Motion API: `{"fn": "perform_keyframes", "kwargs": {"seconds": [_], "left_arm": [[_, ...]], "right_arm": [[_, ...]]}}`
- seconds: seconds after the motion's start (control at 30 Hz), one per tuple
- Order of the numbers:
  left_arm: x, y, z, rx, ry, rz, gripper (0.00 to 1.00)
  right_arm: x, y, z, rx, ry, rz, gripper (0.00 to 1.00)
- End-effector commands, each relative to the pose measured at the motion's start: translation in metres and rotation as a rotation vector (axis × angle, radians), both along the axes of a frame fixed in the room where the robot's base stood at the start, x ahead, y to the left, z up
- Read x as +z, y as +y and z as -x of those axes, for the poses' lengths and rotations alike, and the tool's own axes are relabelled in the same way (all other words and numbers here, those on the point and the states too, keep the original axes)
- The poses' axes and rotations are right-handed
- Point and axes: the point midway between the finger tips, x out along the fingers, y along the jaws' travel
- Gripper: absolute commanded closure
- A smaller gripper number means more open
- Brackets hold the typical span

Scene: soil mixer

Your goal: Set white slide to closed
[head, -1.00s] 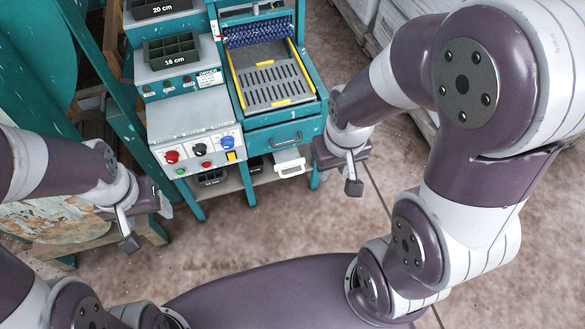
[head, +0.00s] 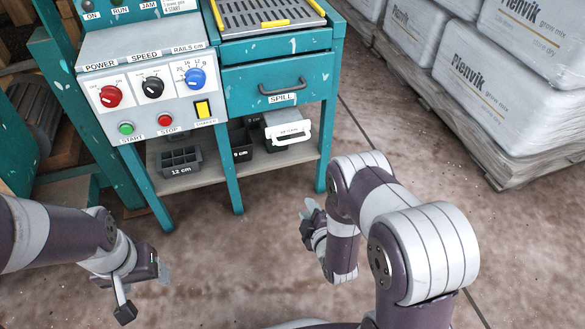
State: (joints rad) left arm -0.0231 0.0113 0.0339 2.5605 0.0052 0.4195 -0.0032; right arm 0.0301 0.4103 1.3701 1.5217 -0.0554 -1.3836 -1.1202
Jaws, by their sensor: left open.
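The white slide (head: 290,132) is a white plate with a small label and a loop-like handle. It sticks out at the front under the teal machine (head: 330,80), below the SPILL drawer, beside a dark bin. How far it is pulled out is hard to tell. My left gripper (head: 145,292) is open and empty at the lower left, well apart from the slide. My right gripper (head: 308,222) is in front of and below the slide, apart from it. Its fingers are small and partly hidden by its wrist, so its opening is unclear.
The control panel (head: 150,90) has red, black and blue knobs, START and STOP buttons and a yellow switch. Dark trays (head: 178,162) stand on the lower shelf (head: 215,178). Stacked white sacks (head: 485,75) are at the right. The floor in front is clear.

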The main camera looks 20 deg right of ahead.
Motion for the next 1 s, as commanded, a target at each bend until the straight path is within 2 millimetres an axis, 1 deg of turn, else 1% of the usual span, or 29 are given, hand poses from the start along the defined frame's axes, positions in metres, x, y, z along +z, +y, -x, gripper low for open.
{"fn": "perform_keyframes", "kwargs": {"seconds": [0.03,0.07,0.1,0.17,0.2,0.23,0.27,0.37,0.47,0.6,0.7,0.8,0.9,1.0], "left_arm": [[0.007,0.0,-0.001,0.0,-0.002,0.0,0.31],[0.008,0.0,-0.001,0.0,-0.003,0.0,0.31],[0.008,0.0,-0.001,0.0,-0.003,0.0,0.31],[0.008,0.0,-0.001,0.0,-0.003,0.0,0.31],[0.008,0.0,-0.001,0.0,-0.003,0.0,0.31],[0.008,0.0,-0.001,0.0,-0.003,0.0,0.31],[0.007,0.0,-0.001,0.0,-0.003,0.0,0.31],[0.001,0.0,-0.001,0.0,-0.002,0.0,0.31],[-0.01,0.0,0.0,0.0,-0.002,0.0,0.31],[-0.029,0.0,0.0,0.0,-0.001,0.0,0.31],[-0.04,0.0,0.0,0.0,-0.001,0.0,0.31],[-0.048,0.0,0.0,0.0,-0.001,0.0,0.31],[-0.052,0.0,0.0,0.0,-0.002,0.0,0.31],[-0.052,0.0,0.0,0.0,-0.002,0.0,0.31]], "right_arm": [[0.025,0.001,-0.006,0.027,-0.127,0.081,0.67],[0.04,0.001,-0.01,0.04,-0.209,0.137,0.67],[0.06,0.001,-0.015,0.047,-0.312,0.206,0.67],[0.085,0.002,-0.019,0.049,-0.435,0.3,0.67],[0.096,0.002,-0.018,0.046,-0.487,0.353,0.67],[0.102,0.001,-0.017,0.044,-0.516,0.388,0.67],[0.105,0.001,-0.017,0.043,-0.534,0.415,0.67],[0.106,0.002,-0.025,0.044,-0.54,0.45,0.67],[0.108,0.003,-0.046,0.044,-0.542,0.448,0.67],[0.112,0.004,-0.082,0.043,-0.54,0.446,0.67],[0.116,0.004,-0.106,0.043,-0.539,0.446,0.67],[0.121,0.005,-0.124,0.044,-0.538,0.446,0.67],[0.124,0.005,-0.136,0.044,-0.534,0.446,0.67],[0.127,0.005,-0.141,0.044,-0.534,0.445,0.67]]}}
